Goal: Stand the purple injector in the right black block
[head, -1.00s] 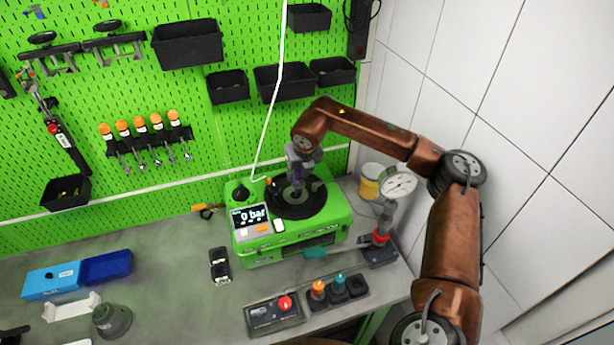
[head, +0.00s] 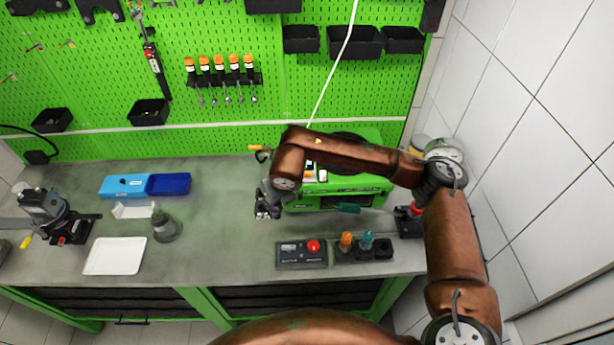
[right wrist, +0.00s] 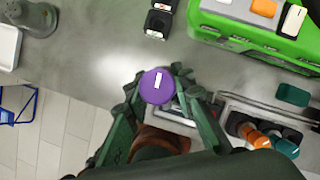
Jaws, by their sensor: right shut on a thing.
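The purple injector (right wrist: 157,87) is in my right gripper in the right wrist view, seen end-on with a white mark on its round top. The fingers of my right gripper (right wrist: 158,100) are closed around it. In the head view my right gripper (head: 268,192) hangs over the bench left of the green machine, and the injector cannot be made out there. The right black block (head: 383,249) is empty, at the right end of a row. The blocks beside it hold an orange injector (head: 346,240) and a teal injector (head: 367,240). My left gripper is not in view.
The green test machine (head: 340,190) stands behind the row of blocks. A control box with a red button (head: 302,253) sits left of the blocks.

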